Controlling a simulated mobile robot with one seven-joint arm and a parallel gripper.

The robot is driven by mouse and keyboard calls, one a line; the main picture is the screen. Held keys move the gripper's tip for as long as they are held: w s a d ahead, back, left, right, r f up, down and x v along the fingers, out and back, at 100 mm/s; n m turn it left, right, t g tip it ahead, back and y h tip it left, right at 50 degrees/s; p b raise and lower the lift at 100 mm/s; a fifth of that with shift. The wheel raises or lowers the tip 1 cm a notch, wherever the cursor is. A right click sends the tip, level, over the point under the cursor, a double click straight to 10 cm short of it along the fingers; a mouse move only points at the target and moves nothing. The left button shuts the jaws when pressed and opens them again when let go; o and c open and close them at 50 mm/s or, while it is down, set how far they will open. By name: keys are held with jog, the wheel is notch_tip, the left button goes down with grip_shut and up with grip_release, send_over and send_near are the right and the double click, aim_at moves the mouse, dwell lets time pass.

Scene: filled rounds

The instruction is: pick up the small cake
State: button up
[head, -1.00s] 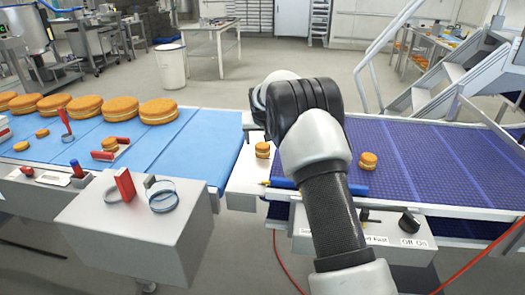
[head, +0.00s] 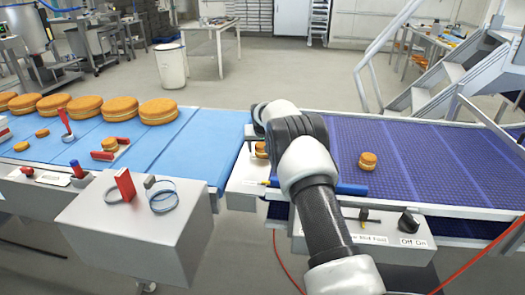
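A small layered cake (head: 261,150) sits on the pale plate (head: 243,175) between the two belts, its top partly hidden by my arm. My gripper (head: 256,134) is just above and beside this cake. Its fingers are mostly hidden by my wrist, and I cannot see whether it touches the cake. A second small cake (head: 367,161) sits upright on the purple belt, right of my arm. Another small cake (head: 109,145) sits by red guides on the blue belt. Smaller cakes (head: 42,133) lie further left.
Several large cakes (head: 158,111) line the back of the blue belt (head: 185,150). A grey box (head: 140,220) with a red block and blue rings stands in front. The purple belt (head: 440,160) is mostly clear. A blue bar (head: 350,189) lies along its front edge.

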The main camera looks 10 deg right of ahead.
jog(key=c, duration=0.6)
jog(key=shift+o, duration=0.2)
